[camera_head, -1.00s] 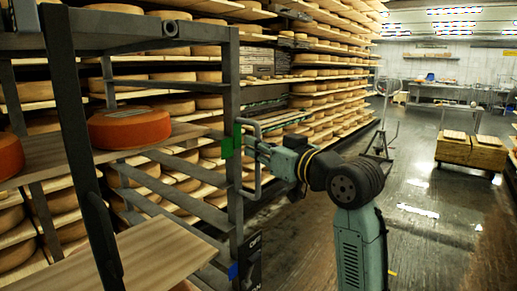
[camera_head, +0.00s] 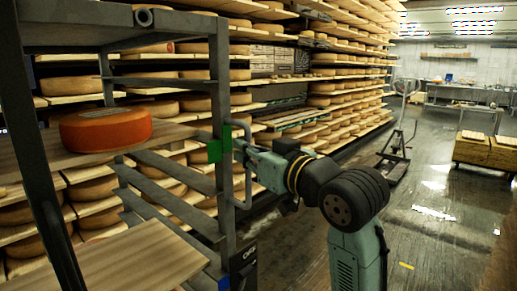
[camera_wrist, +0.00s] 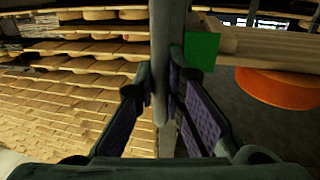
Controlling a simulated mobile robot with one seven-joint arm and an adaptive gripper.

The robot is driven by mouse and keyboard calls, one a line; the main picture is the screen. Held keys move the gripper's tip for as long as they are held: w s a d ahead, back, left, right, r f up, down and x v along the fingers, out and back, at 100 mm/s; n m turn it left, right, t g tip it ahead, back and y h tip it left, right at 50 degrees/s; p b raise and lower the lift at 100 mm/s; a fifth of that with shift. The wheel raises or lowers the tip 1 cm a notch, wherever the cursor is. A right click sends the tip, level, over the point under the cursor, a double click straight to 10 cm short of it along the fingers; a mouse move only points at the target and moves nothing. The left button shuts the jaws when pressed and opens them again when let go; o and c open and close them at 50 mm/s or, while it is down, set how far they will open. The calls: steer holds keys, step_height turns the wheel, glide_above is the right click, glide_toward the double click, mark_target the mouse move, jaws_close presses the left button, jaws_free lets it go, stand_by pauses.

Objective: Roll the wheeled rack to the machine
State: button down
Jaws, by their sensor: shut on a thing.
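The wheeled rack (camera_head: 222,120) is a dark metal frame at the left of the head view, close to me. It carries wooden boards (camera_head: 130,262) and an orange cheese wheel (camera_head: 105,130). A green patch (camera_head: 215,150) marks its near post. My gripper (camera_wrist: 162,105) is shut on the rack's vertical handle bar, which runs between its purple-padded fingers in the wrist view. In the head view the handle (camera_head: 245,180) stands at the post's right side, and my arm reaches it from the right. The rack's wheels and the machine cannot be made out.
Long shelves of cheese wheels (camera_head: 330,72) line the aisle behind the rack. A pallet-jack-like stand (camera_head: 395,145) is on the floor ahead. A wooden crate (camera_head: 487,150) stands at the right, and a metal table (camera_head: 460,94) at the back. The wet floor between is open.

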steer(key=shift+s+a+r, duration=0.1)
steer(key=shift+s+a, duration=0.55)
steer(key=shift+s, duration=0.2)
steer(key=shift+s+a+r, duration=0.1)
steer(key=shift+s+a, duration=0.5)
steer(key=shift+s, duration=0.25)
steer(key=shift+w+d+f, duration=0.1)
steer(key=shift+w, duration=0.05)
steer(key=c, duration=1.7)
jaws_free()
steer(key=shift+o, duration=0.2)
steer(key=v, duration=1.2)
steer(key=shift+f, duration=0.1)
